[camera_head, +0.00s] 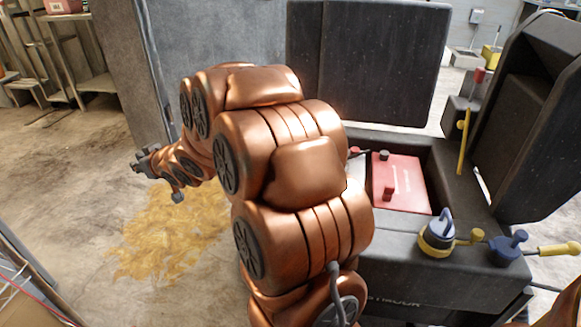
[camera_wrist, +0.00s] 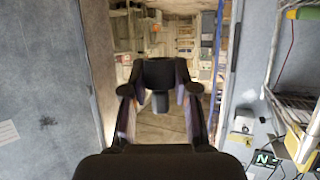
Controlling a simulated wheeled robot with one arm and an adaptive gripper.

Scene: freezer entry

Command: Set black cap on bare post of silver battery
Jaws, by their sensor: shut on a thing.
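My gripper (camera_head: 147,163) is far out on the left in the head view, well away from the open dark battery compartment (camera_head: 432,165). In the wrist view my gripper (camera_wrist: 160,88) is shut on a small dark piece (camera_wrist: 160,72), which looks like the black cap, with a narrower stem pointing down. A red battery (camera_head: 408,176) sits in the compartment, with a black cap on one post and a red one on another. I see no clearly silver battery; my arm hides the compartment's left part. No bare post can be made out.
A yellow-and-blue round object (camera_head: 437,237) and a blue clamp-like piece (camera_head: 507,246) lie on the machine's front ledge. A raised dark lid (camera_head: 369,62) stands behind. A yellowish spill (camera_head: 165,240) marks the floor. Grey panels (camera_wrist: 40,85) flank the gripper in the wrist view.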

